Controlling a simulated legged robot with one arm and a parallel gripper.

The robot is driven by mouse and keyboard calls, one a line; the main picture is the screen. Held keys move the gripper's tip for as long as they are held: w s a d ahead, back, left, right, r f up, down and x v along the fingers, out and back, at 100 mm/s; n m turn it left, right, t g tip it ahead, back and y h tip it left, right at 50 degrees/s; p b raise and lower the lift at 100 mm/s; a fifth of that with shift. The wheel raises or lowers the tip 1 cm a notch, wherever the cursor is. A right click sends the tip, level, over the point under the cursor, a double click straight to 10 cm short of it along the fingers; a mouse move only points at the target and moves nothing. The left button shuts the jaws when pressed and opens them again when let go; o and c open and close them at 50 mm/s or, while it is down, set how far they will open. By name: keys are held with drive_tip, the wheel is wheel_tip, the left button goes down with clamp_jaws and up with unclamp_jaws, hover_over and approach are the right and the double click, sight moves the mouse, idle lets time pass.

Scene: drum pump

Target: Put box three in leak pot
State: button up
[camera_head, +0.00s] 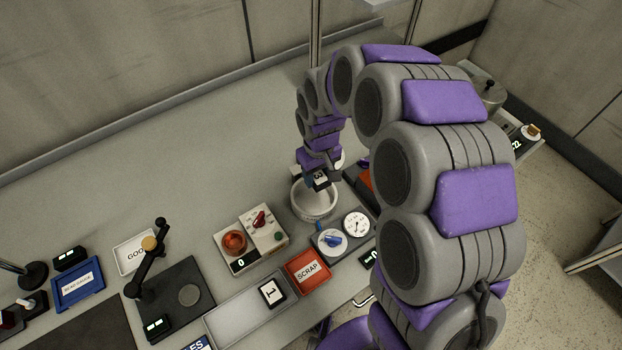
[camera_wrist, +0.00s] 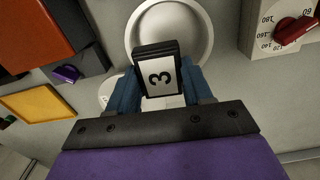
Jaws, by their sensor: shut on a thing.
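Box three (camera_wrist: 162,76) is a black box with a white label marked 3. My gripper (camera_wrist: 160,84) is shut on it, with a blue finger on each side. The round, pale, open pot (camera_head: 314,213), which I take for the leak pot, stands on the bench just beyond the box. In the wrist view the pot's rim (camera_wrist: 206,38) is partly hidden by box three. In the head view my gripper (camera_head: 319,180) and the box are over the pot's opening; I cannot tell their exact height.
A gauge and blue knob panel (camera_head: 345,236) stands in front of the pot. A control box with a red knob (camera_head: 252,238) is to its left. A red SCRAP tray (camera_head: 308,271) and a grey tray holding box 1 (camera_head: 271,291) are nearer. The bench behind is clear.

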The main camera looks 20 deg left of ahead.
sight(315, 186)
drive_tip(key=shift+s+a+f, duration=0.25)
drive_tip(key=shift+s+a, duration=0.1)
drive_tip(key=shift+a, duration=0.15)
drive_tip(key=shift+s+n, duration=0.15)
drive_tip(key=shift+n, duration=0.15)
drive_tip(key=shift+s+d+f, duration=0.1)
drive_tip(key=shift+d+f, duration=0.05)
drive_tip(key=shift+d, duration=0.3)
drive_tip(key=shift+f+b, duration=0.25)
drive_tip(key=shift+b, duration=0.15)
drive_tip(key=shift+a+f+b, duration=0.15)
drive_tip(key=shift+f+b, duration=0.3)
drive_tip(key=shift+f, duration=0.25)
drive_tip(key=shift+a+f+b, duration=0.35)
drive_tip(key=shift+a+f, duration=0.2)
drive_tip(key=shift+f, duration=0.2)
drive_tip(key=shift+d+r, duration=0.15)
drive_tip(key=shift+d, duration=0.5)
drive_tip(key=shift+a, duration=0.15)
